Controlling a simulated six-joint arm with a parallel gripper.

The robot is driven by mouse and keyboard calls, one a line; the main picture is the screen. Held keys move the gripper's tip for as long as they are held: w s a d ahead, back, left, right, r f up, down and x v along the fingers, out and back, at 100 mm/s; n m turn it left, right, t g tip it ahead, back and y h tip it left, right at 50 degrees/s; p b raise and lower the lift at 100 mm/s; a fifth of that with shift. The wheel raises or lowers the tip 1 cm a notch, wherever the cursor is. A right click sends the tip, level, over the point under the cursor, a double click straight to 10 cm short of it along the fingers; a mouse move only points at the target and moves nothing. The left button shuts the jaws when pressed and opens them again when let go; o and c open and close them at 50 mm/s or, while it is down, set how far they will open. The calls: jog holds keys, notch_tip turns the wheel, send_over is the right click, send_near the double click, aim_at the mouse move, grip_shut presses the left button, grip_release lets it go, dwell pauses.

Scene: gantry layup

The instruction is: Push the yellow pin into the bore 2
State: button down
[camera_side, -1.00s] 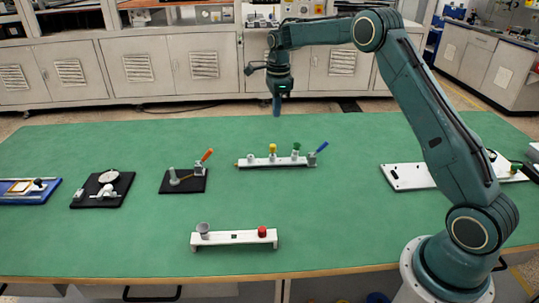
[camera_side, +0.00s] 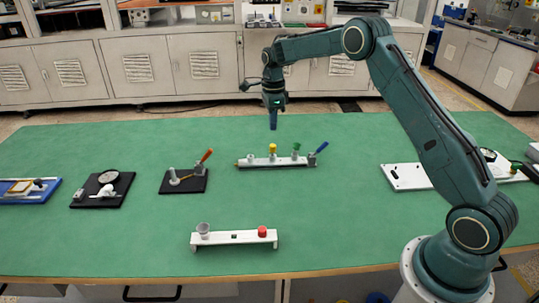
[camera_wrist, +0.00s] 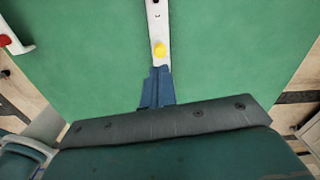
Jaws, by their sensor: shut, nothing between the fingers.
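The yellow pin (camera_side: 273,148) stands upright in the white bar fixture (camera_side: 262,162) at the middle of the green table. It also shows in the wrist view (camera_wrist: 159,50), just beyond my fingertips. My gripper (camera_side: 273,127) points down above the yellow pin, with a small gap between fingertips and pin head. Its blue fingers are together and empty in the wrist view (camera_wrist: 160,70). No number for bore 2 is readable, and the pin's lower part is hidden by the bar.
On the same bar stand a green pin (camera_side: 295,150) and a blue-handled lever (camera_side: 320,149), right of the yellow pin. A black plate with an orange-handled clamp (camera_side: 205,157) lies to the left. A white stand with a red cap (camera_side: 262,231) is nearer the front.

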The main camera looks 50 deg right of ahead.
aim_at(273, 145)
jog(key=shift+f, duration=2.8)
jog(key=shift+f, duration=1)
jog(key=shift+r, duration=0.15)
jog(key=shift+r, duration=1.4)
jog(key=shift+r, duration=0.15)
notch_tip(273, 145, up, 14)
jog(key=shift+f, duration=0.2)
